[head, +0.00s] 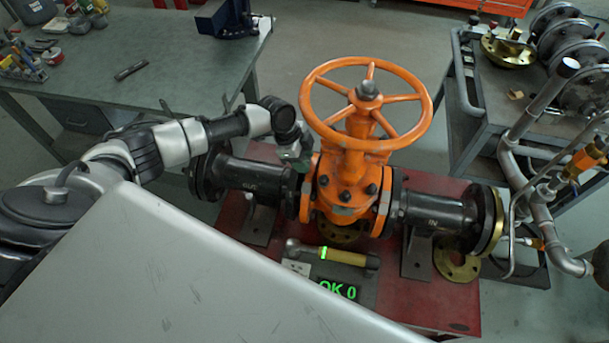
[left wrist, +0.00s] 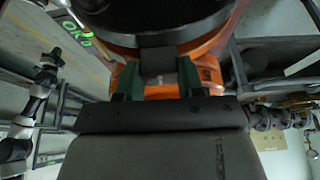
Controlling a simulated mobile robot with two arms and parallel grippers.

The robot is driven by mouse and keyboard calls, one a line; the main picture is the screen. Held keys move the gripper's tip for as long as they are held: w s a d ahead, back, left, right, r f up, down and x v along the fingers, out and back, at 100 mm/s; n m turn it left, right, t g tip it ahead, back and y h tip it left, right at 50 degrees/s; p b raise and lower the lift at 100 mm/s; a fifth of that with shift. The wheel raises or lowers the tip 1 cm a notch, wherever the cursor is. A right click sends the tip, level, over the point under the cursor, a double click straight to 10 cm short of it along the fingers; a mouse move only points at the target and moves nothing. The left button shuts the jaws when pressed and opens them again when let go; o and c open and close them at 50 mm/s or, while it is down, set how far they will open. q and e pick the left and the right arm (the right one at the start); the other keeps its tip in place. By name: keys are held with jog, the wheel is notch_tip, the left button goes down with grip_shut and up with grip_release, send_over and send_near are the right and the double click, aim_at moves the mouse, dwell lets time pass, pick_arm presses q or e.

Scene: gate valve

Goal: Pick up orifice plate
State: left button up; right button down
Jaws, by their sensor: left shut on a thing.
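The orange gate valve (head: 350,180) with its round handwheel stands between two black flanged pipe stubs on the red stand. My left gripper (head: 296,155) is at the left side of the valve, by the joint between the orange flange and the left pipe stub. In the left wrist view, its green fingers (left wrist: 158,80) are shut on a narrow grey tab (left wrist: 158,62) at the orange flange. The tab looks like part of the orifice plate; the rest of the plate is hidden, so I cannot tell its seating. My right gripper is not in view.
A yellow-handled tool (head: 345,257) lies on the red stand (head: 445,310) before the valve, near a green-lit display (head: 338,290). A brass ring (head: 458,264) is by the right stub. A workbench (head: 150,75) is at left; a cart (head: 490,120) with flanges and pipework is at right.

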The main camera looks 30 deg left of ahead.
pick_arm(q)
grip_shut()
jog(key=shift+w+r, duration=0.1)
notch_tip(320, 180, up, 12)
jog(key=b, duration=0.3)
jog(key=w+a+b, duration=0.2)
jog(key=w+b, duration=0.2)
jog(key=w, duration=0.4)
jog(key=w+a+b, duration=0.3)
jog(key=w+b, duration=0.1)
jog(key=w, duration=0.5)
jog(key=shift+a, duration=0.1)
